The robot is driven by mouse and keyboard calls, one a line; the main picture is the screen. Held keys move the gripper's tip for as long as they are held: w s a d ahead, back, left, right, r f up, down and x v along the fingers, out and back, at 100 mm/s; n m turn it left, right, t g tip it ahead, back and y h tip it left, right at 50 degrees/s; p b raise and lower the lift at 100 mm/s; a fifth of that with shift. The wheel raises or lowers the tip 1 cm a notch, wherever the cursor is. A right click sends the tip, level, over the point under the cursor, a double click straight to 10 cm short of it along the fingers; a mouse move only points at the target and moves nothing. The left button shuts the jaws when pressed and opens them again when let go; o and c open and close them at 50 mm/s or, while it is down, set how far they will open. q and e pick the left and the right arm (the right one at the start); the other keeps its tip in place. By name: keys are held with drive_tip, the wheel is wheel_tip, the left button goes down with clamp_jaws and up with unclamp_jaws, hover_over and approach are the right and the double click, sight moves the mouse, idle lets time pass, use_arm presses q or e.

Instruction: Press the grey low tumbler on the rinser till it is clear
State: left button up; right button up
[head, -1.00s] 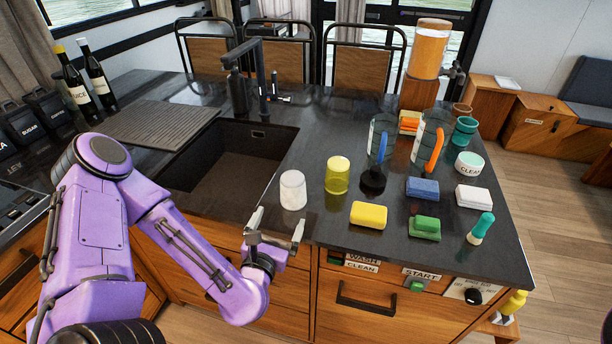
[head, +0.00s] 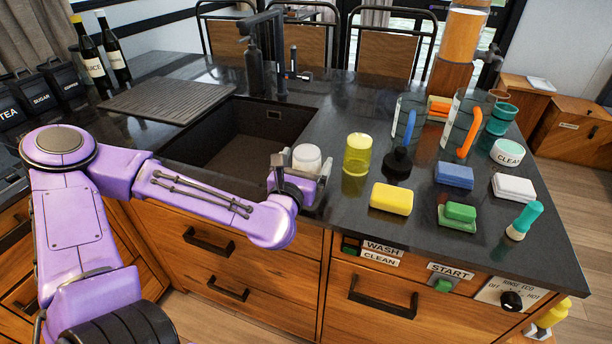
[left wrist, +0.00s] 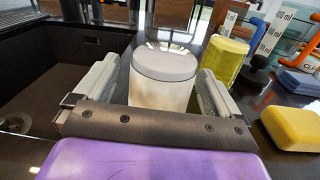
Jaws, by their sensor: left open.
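The pale grey-white low tumbler (head: 307,154) stands on the dark counter by the sink's right front corner. It also shows in the left wrist view (left wrist: 163,75), bottom or lid side up, with a flat round top. My left gripper (head: 299,174) is open, with one finger on each side of the tumbler. In the left wrist view the left gripper (left wrist: 155,95) has small gaps between its fingers and the tumbler. The tumbler's lower part is hidden by the gripper. I cannot tell for certain which thing is the rinser. My right gripper is not in view.
A yellow tumbler (head: 357,155) stands just right of the grey one, with a black round-based item (head: 397,163) beyond it. A yellow sponge (head: 391,198) lies nearer the front edge. The sink (head: 238,137) opens to the left, with a black tap (head: 280,50) behind.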

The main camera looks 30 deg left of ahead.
use_arm(q)
drive_tip(key=x, duration=0.2)
drive_tip(key=shift+w+r, duration=0.15)
drive_tip(key=shift+w, duration=0.3)
drive_tip(key=shift+s, duration=0.1)
drive_tip(key=shift+c, duration=0.9)
drive_tip(key=c, duration=1)
drive_tip(key=shift+c, duration=0.2)
drive_tip(key=shift+r, duration=0.15)
